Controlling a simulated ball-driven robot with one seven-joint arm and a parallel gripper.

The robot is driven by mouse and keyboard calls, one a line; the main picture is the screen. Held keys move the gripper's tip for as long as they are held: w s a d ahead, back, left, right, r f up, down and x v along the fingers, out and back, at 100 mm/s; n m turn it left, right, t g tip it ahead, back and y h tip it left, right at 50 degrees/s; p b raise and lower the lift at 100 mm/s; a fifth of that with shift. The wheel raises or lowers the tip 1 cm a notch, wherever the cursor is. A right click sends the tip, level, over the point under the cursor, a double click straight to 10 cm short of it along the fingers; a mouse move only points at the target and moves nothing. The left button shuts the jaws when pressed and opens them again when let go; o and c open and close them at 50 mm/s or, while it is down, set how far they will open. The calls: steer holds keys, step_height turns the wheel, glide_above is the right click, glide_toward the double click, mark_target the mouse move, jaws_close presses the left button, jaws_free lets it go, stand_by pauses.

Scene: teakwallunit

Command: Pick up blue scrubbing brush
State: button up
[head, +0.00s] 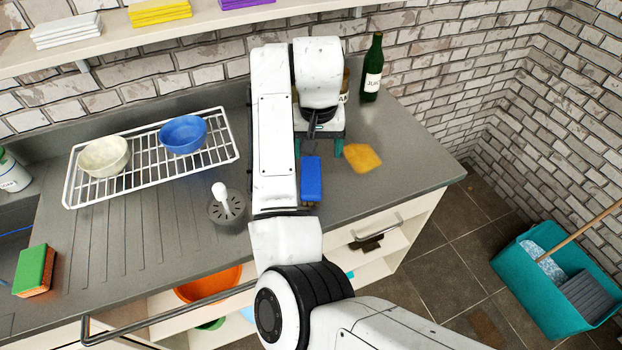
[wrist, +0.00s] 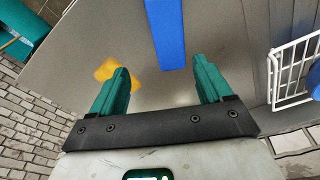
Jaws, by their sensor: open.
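The blue scrubbing brush (head: 311,179) lies on the grey counter (head: 400,170), just on the near side of my gripper in the head view. In the wrist view the blue brush (wrist: 168,30) runs from the top edge down toward the gap between the fingers. My gripper (head: 318,146) has teal fingers and points down at the counter. In the wrist view the gripper (wrist: 162,85) is open, with nothing between its fingers. The brush's far end is cut off in the wrist view.
A white drying rack (head: 90,195) with two bowls stands at the left. A white-handled drain plunger (head: 225,205) is left of my arm. A green bottle (head: 372,68) stands at the back, with a jar partly hidden behind my gripper.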

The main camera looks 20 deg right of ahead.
mark_target(311, 175)
steer(key=shift+w+a+r, duration=0.1)
steer(key=shift+a, duration=0.4)
steer(key=shift+f, duration=0.3)
steer(key=f, duration=0.4)
steer(key=shift+w+f+p, duration=0.3)
steer(key=shift+f+p, duration=0.05)
steer(key=shift+f, duration=0.05)
steer(key=shift+w+f+p, duration=0.15)
steer(key=shift+f+p, duration=0.4)
steer(key=shift+f, duration=2.05)
steer(key=shift+c, duration=0.4)
steer(key=c, duration=1.1)
steer(key=shift+r, duration=0.1)
